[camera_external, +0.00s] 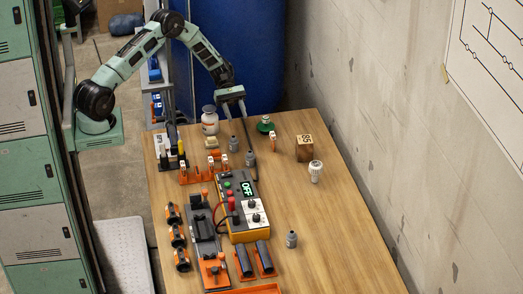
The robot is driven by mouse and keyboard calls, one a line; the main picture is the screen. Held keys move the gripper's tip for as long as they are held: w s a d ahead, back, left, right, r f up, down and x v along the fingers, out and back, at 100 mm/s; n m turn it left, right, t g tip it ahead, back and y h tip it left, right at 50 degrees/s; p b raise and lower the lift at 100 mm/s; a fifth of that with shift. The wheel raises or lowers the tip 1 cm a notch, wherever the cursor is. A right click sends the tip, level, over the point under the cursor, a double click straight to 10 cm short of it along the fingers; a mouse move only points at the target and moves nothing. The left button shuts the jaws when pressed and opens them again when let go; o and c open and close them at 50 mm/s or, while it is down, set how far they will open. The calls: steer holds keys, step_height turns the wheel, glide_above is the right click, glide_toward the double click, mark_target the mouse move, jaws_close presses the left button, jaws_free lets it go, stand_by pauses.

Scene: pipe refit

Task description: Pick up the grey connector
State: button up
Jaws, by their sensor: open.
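Three small grey pieces that look like connectors stand on the wooden table (345,215). One grey connector (234,144) is near the far end. A second grey piece (250,158) is just right of it and nearer the camera. A third grey piece (291,239) stands alone toward the near right. I cannot tell which one the task means. My gripper (233,109) is open and empty, pointing down above the far end of the table. It is above the first two grey pieces in the picture and apart from them.
A yellow and grey control box (243,210) reading OFF sits mid-table among orange holders. A white jar (209,120), a green-topped item (265,125), a wooden block (304,149) and a white bulb-like item (315,171) stand at the far end. The right side is mostly clear.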

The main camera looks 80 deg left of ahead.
mark_target(250, 152)
steer(key=p+x, duration=0.3)
steer(key=x, duration=1.4)
jaws_close()
